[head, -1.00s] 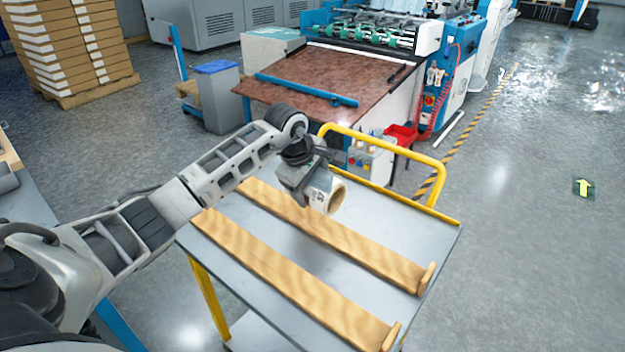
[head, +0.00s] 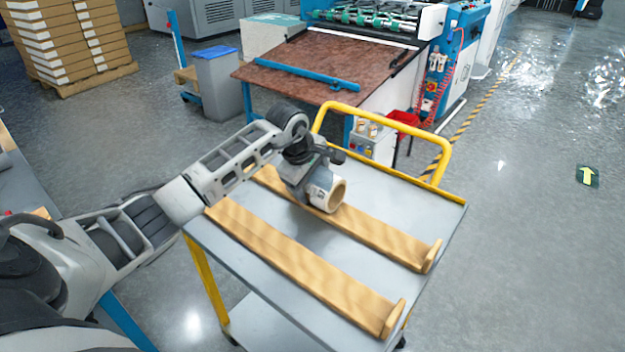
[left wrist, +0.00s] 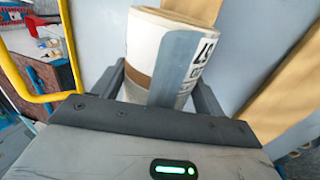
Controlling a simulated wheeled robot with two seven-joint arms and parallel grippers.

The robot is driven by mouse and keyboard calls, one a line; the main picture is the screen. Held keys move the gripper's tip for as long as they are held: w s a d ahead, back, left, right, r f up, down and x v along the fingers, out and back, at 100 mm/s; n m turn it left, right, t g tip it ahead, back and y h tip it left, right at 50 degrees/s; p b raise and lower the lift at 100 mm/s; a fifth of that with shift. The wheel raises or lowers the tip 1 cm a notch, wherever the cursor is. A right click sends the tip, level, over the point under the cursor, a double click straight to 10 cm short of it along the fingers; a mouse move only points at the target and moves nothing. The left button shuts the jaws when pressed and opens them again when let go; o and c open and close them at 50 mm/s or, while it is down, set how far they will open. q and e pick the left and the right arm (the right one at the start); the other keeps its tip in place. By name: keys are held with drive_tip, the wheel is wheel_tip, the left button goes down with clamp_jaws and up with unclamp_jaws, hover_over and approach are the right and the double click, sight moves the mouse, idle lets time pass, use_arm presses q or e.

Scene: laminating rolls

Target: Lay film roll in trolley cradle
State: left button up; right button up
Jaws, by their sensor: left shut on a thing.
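A white film roll (head: 322,196) with a tan core is in my left gripper (head: 318,188), above the far wooden rail in the head view. In the left wrist view the roll (left wrist: 150,50) stands between the two fingers, with dark print on its label. The trolley cradle is two parallel wooden rails with raised end stops, a near rail (head: 300,268) and a far rail (head: 385,238), on the grey trolley top (head: 330,250). I cannot tell whether the roll touches the far rail. My right gripper is not in view.
The trolley's yellow handle (head: 385,115) rises at its far side. The floor to the right is clear.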

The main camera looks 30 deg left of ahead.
use_arm(q)
drive_tip(key=shift+r, duration=0.1)
drive_tip(key=o, duration=1.2)
drive_tip(key=shift+o, duration=0.2)
drive_tip(key=v, duration=1.6)
drive_tip(key=shift+b, duration=0.35)
